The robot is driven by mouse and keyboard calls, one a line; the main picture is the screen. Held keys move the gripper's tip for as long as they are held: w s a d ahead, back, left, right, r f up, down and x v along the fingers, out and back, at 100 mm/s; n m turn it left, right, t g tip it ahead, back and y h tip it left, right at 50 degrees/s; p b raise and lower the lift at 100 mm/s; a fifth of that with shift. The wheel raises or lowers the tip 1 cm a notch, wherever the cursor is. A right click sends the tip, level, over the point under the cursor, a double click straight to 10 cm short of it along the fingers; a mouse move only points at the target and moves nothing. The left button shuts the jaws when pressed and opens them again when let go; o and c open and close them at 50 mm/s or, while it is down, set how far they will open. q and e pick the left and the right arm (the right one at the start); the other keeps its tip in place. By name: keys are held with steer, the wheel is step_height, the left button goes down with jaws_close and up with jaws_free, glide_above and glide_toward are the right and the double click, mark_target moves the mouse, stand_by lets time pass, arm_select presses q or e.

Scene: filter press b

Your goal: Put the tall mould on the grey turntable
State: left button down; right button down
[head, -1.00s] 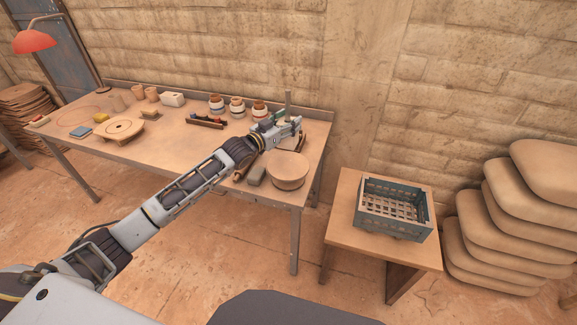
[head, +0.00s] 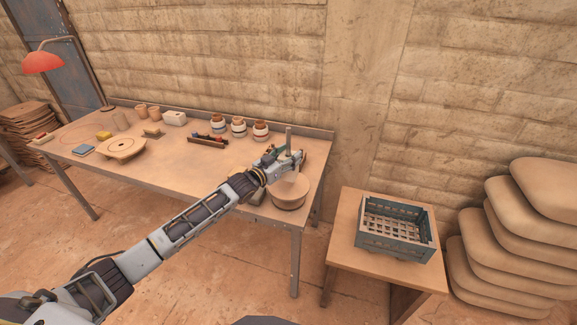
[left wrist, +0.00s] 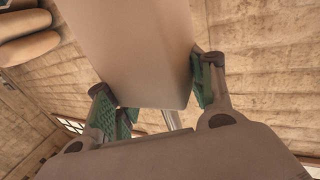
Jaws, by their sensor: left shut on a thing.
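The tall mould (head: 289,139) is a slim, upright, grey-brown block standing up above my left gripper in the head view. In the left wrist view its pale tapered body (left wrist: 135,50) fills the space between the green-padded fingers. My left gripper (head: 287,157) is shut on it, near the table's front right corner. Just below is a round drum-like stand (head: 290,202), apparently the turntable, though it looks beige rather than clearly grey. The gripper hides part of its top. I cannot tell whether the mould's foot touches it. My right gripper is not in view.
The table (head: 215,170) also carries jars (head: 261,131), a small tool rack (head: 207,141) and a round wooden stand (head: 122,147) at the left. A blue-grey crate (head: 395,230) sits on a low side table (head: 345,225) to the right. Sacks (head: 510,240) are stacked beyond it.

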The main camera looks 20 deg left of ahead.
arm_select(q)
steer(key=shift+f, duration=0.1)
stand_by(0.3)
steer(key=shift+f, duration=1.8)
steer(key=c, duration=0.6)
jaws_free()
steer(key=shift+f, duration=0.2)
steer(key=shift+o, duration=0.2)
steer(key=shift+s+r, duration=0.15)
steer(key=v, duration=1.1)
steer(key=shift+s+a, duration=0.2)
steer(key=shift+s, duration=0.15)
